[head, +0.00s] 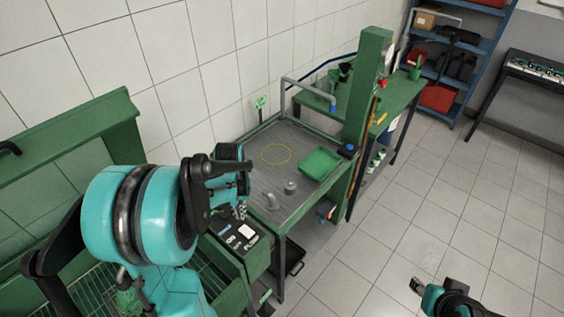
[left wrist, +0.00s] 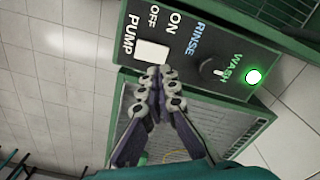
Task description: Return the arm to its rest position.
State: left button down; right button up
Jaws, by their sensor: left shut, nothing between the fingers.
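My left arm comes in from the left in the head view, with its left gripper (head: 241,208) just above the dark control panel (head: 228,240). In the left wrist view the left gripper (left wrist: 155,88) has its fingers together and empty, in front of the panel (left wrist: 190,28). It overlaps the lower edge of the white pump switch (left wrist: 152,53); I cannot tell whether they touch. A dark knob (left wrist: 208,67) sits by the RINSE and WASH labels, and a green light (left wrist: 253,77) glows beside it. My right gripper (head: 417,286) is low at the right, over the floor; its finger state is unclear.
A large green-framed machine (head: 60,145) stands at left. The tiled floor (head: 440,210) at right is mostly clear.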

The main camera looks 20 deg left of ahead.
pick_arm(q)
jog(key=shift+d, duration=0.1)
jog(key=s+d+m+t+b, duration=0.1)
jog(key=s+d+t+b, duration=0.2)
jog(key=d+b, duration=0.2)
jog(key=s+d+m+t+b, duration=0.1)
jog(key=s+d+t+b, duration=0.2)
jog(key=d, duration=0.9)
jog(key=t+b, duration=0.1)
jog(key=b, duration=0.2)
jog(key=shift+s+d+r+m, duration=0.2)
jog(key=shift+s+r+m, duration=0.1)
jog(key=shift+s+m, duration=0.1)
